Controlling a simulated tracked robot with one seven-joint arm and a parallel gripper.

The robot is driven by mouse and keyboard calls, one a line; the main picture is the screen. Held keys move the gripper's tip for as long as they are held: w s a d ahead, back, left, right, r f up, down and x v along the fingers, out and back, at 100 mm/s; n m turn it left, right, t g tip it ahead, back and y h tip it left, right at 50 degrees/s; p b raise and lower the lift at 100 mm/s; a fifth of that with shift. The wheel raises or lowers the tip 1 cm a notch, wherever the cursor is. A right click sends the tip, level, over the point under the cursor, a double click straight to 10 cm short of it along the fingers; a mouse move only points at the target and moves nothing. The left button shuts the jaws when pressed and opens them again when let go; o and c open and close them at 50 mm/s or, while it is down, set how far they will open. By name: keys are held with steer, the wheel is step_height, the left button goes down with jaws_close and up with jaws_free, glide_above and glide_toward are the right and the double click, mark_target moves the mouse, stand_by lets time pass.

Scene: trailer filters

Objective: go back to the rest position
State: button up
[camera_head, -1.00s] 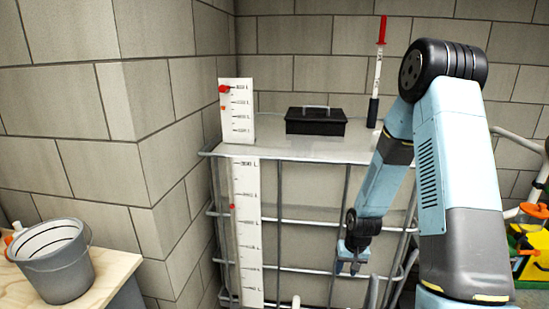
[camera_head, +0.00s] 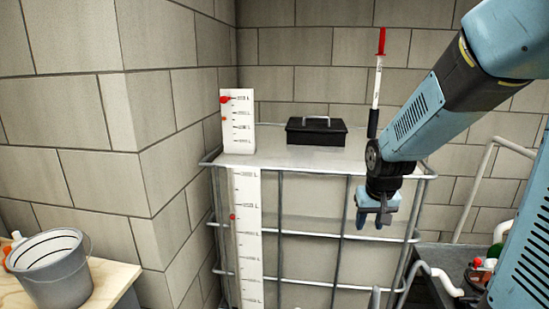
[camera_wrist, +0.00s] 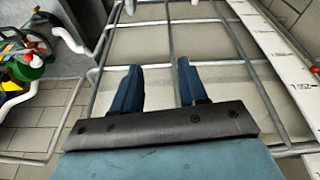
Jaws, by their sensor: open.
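My gripper (camera_head: 374,219) hangs at the end of my blue and black arm, in front of the upper right part of the caged tank (camera_head: 318,197) in the head view. In the wrist view my gripper (camera_wrist: 158,84) shows two blue fingers spread apart with nothing between them. The tank's metal bars and pale wall lie beyond the fingers. The gripper looks clear of the bars, though the exact gap cannot be told.
A black box (camera_head: 316,131) and a red-topped rod (camera_head: 377,85) stand on the tank. A white level scale (camera_head: 248,240) runs down its front. A grey bucket (camera_head: 52,268) sits on a wooden bench (camera_head: 112,280) at left. White pipes (camera_head: 484,180) and coloured items (camera_head: 480,272) are at right.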

steer(key=s+a+r+t, duration=0.1)
steer(key=s+r+t, duration=0.1)
steer(key=s+r, duration=1.2)
steer(key=s, duration=0.3)
steer(key=shift+s, duration=0.4)
